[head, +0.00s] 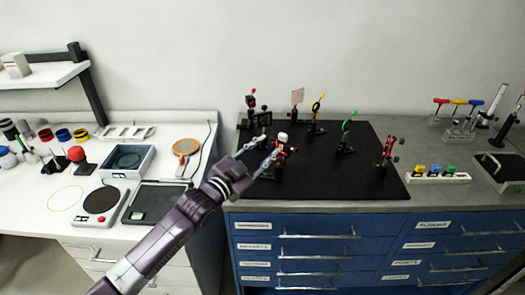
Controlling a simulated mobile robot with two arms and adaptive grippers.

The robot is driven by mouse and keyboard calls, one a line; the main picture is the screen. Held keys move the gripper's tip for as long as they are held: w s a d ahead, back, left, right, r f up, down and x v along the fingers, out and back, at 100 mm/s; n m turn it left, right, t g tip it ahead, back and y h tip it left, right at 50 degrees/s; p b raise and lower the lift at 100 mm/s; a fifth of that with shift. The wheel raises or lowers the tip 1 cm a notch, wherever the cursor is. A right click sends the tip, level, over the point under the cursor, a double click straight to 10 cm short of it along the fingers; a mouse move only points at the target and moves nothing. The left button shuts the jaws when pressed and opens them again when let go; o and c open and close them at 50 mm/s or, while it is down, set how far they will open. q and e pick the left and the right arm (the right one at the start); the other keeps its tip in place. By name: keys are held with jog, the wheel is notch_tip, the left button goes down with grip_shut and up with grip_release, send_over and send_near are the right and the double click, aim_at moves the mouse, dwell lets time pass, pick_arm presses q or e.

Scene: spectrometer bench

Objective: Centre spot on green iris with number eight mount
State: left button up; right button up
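The green iris (346,127) stands upright on a post right of the middle of the black breadboard (335,180). My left gripper (272,148) reaches in over the board's left part. Its two fingers are apart, next to a mount with a white top and red parts (281,140). I cannot tell whether they touch it. A mount with red knobs (388,150) stands right of the green iris, and a red mount (251,101) stands at the back left. Mount numbers are too small to read, and no light spot can be made out. My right gripper is not in view.
The board's front right is bare. A white bench (190,125) is left.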

pick_arm(q)
jog(key=v, duration=1.2)
